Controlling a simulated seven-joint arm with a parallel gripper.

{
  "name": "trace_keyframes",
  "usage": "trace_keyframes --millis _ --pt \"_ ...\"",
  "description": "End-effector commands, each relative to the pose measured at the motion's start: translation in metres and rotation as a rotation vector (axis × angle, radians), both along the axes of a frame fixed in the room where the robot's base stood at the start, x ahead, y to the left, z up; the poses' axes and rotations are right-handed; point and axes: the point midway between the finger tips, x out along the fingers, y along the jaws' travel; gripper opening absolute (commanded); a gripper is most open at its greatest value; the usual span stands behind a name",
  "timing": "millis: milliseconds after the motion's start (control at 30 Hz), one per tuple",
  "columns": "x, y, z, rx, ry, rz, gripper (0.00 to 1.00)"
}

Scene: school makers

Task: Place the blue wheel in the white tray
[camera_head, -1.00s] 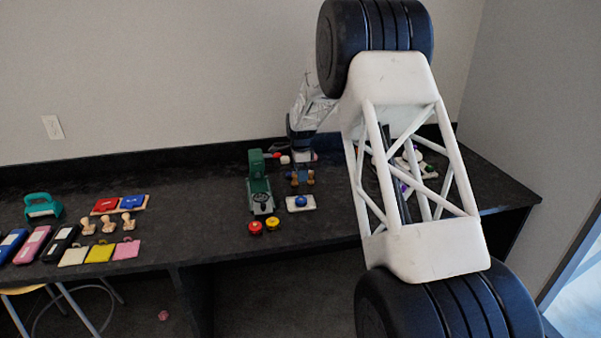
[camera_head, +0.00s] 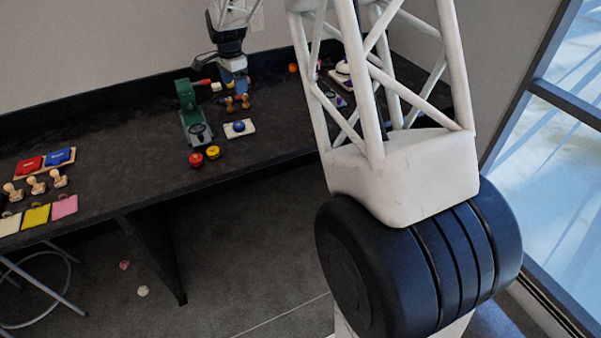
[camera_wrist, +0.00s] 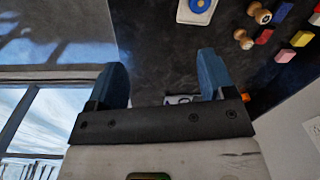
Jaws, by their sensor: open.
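A small white tray (camera_head: 249,124) lies on the dark counter, right of the green machine. A round blue piece that looks like the blue wheel (camera_head: 239,126) sits on it. In the wrist view the white tray (camera_wrist: 184,15) and the blue wheel (camera_wrist: 200,5) are cut off by the top edge. My gripper (camera_head: 239,88) is behind the tray in the head view, near wooden knobs. In the wrist view its two blue fingers (camera_wrist: 162,70) are apart with nothing held between them. The tray lies beyond the fingertips.
A green machine (camera_head: 192,112) and red (camera_head: 196,159) and yellow (camera_head: 213,152) round pieces stand left of the tray. Wooden knobs (camera_head: 238,103) are close to my gripper. Stamps and coloured pads are at the left. The counter's middle is mostly clear.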

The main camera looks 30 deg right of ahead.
Motion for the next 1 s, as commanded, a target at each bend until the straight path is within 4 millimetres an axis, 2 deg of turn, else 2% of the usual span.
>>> trace_keyframes --millis 100,500,733,1000 --pt "-0.032 0.003 0.025 -0.005 -0.015 0.078 0.76" --pt "-0.140 0.012 0.084 -0.028 -0.051 0.350 0.76" --pt "-0.206 0.016 0.107 -0.045 -0.072 0.506 0.76" --pt "-0.284 0.021 0.122 -0.070 -0.095 0.688 0.76"
